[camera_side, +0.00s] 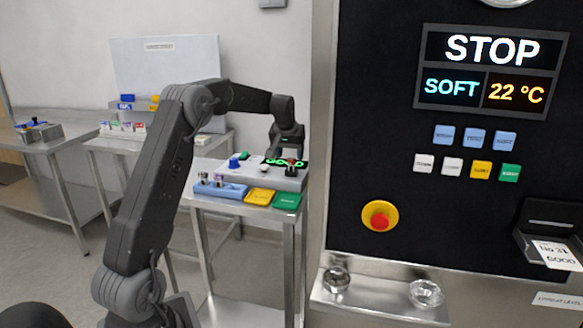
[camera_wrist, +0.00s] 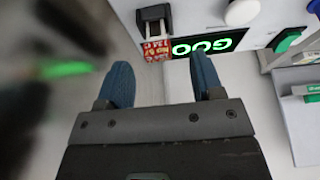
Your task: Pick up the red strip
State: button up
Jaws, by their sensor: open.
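The red strip (camera_wrist: 157,50) carries pale printed text and hangs from a dark slot on a light-grey device (camera_wrist: 128,12) in the wrist view. A small red spot under my gripper in the side view is too small to make out. My gripper (camera_wrist: 160,78) is open, with one blue-grey finger to the left of the strip and one to the right. The strip lies just beyond the fingertips, in line with the gap, and nothing is between the fingers. In the side view my gripper (camera_side: 288,152) is just above the device on the steel table.
A lit green display (camera_wrist: 210,44), a white knob (camera_wrist: 241,12) and a green button (camera_wrist: 287,40) sit to the right of the slot. A blue tray (camera_side: 219,190), a yellow pad (camera_side: 261,197) and a green pad (camera_side: 287,201) line the table's front edge. A black control panel stands at right.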

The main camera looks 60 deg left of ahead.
aim_at(292, 159)
jog(key=x, duration=0.3)
jog(key=shift+w+f, duration=0.15)
jog(key=shift+f, duration=0.05)
jog(key=c, duration=1)
jog(key=shift+r, duration=0.1)
